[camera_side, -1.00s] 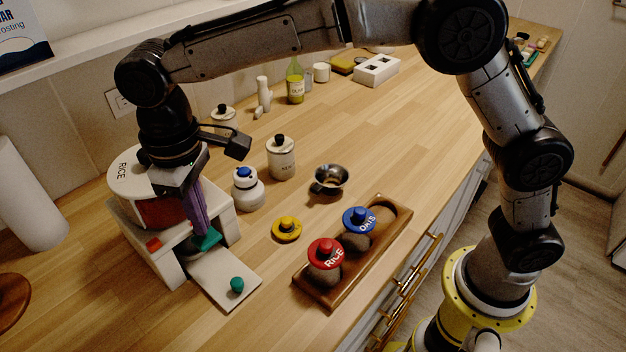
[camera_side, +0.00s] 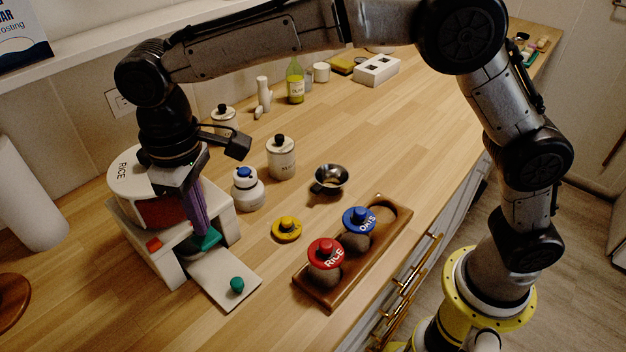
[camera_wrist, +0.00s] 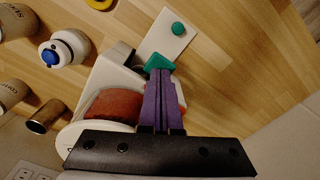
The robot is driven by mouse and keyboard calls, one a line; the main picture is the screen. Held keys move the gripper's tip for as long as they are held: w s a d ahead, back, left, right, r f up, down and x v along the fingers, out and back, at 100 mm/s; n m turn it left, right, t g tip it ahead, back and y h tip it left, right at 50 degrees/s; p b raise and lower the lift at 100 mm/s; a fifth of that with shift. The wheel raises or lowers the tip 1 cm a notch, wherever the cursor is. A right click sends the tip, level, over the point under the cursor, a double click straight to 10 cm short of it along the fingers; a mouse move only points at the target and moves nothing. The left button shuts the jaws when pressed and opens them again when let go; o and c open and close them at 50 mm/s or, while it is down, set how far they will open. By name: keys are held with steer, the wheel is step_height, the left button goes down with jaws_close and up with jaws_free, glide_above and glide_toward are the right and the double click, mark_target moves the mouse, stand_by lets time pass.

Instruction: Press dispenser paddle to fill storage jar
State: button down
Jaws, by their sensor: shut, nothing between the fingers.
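The white rice dispenser (camera_side: 123,179) stands at the left of the counter, with a red-brown window in its drum. Its green paddle (camera_side: 205,241) shows at the front, also in the wrist view (camera_wrist: 159,63). My gripper (camera_side: 203,232) points down in front of the drum, its purple fingers together and empty. The fingertips (camera_wrist: 157,72) are at the paddle and appear to touch it. A jar with a red RICE lid (camera_side: 324,252) and one with a blue OATS lid (camera_side: 359,219) sit in a wooden tray (camera_side: 316,297). The space under the dispenser is mostly hidden.
A white plate (camera_side: 217,283) with a green knob (camera_side: 237,284) extends from the dispenser. A paper roll (camera_side: 30,205) is at left.

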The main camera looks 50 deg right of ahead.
steer(key=shift+f, duration=0.15)
steer(key=shift+f, duration=1.1)
stand_by(0.5)
steer(key=shift+r, duration=1.95)
step_height(320, 180, up, 5)
steer(key=shift+f, duration=3.2)
steer(key=shift+f, duration=0.2)
